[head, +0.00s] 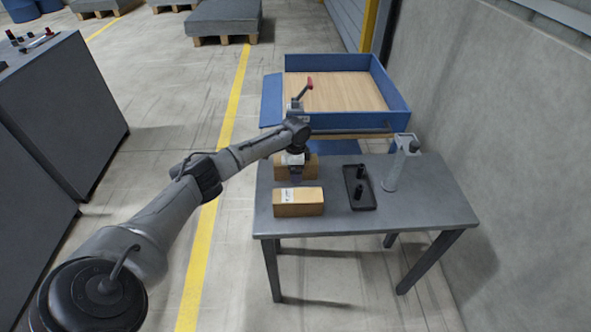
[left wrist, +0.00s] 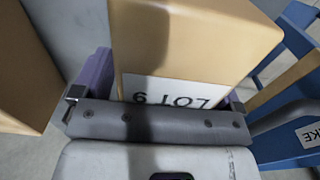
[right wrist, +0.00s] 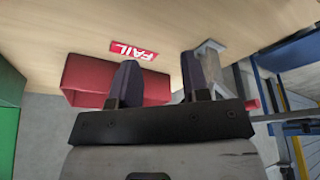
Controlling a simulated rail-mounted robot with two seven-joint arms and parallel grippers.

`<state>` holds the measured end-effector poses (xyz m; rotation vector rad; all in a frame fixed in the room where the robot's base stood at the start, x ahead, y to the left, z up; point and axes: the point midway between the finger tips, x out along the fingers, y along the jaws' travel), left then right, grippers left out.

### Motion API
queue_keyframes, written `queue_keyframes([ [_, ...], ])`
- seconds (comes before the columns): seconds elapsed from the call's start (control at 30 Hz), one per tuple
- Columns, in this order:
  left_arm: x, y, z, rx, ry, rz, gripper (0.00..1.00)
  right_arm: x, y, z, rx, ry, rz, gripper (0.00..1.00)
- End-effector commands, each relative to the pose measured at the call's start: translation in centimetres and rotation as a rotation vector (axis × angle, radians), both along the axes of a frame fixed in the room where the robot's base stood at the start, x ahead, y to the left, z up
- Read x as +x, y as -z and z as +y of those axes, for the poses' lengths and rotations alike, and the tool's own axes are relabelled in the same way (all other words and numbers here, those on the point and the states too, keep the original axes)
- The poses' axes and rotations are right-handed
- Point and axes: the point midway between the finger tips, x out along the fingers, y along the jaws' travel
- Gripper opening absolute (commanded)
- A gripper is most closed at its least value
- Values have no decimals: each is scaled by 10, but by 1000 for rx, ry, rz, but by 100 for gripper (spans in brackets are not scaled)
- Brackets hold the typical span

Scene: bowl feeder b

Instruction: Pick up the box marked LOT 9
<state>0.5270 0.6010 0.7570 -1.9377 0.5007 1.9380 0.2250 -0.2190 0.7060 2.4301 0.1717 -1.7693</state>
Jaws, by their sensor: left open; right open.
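The box marked LOT 9 (left wrist: 195,40) is a tan carton with a white label. In the left wrist view its print appears upside down, and the box stands between the purple fingers of my open left gripper (left wrist: 165,88). In the head view my left gripper (head: 296,175) comes down over the rear box (head: 312,165), which the arm partly hides. I cannot tell whether the fingers touch it. A second tan box (head: 300,208) with a white label lies in front on the grey table. My right gripper (right wrist: 157,62) is open and empty, seen only in the right wrist view.
On the grey table (head: 400,222) stand a black tray (head: 360,200) with dark parts and a grey post (head: 398,165). A blue-walled bin (head: 390,85) is behind. The right wrist view shows a red container (right wrist: 85,75), a FAIL sign (right wrist: 133,50) and a green panel (right wrist: 8,115).

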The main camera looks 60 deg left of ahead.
Motion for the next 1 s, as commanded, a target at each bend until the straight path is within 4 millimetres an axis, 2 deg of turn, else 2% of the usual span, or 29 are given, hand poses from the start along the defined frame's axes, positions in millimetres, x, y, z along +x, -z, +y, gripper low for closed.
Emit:
queue_keyframes([
  [0.1, 0, -1, 0, 0, 0, 0, 91, 0, -1, -1, -2, -1, 0, 43],
  [0.8, 0, -1, 0, 1, 0, 0, 24, 0, -1, 3, 9, 6, 0, 43],
  [1.0, 0, -2, 0, 1, 0, -2, 23, 0, -1, 3, 9, 6, 0, 43],
])
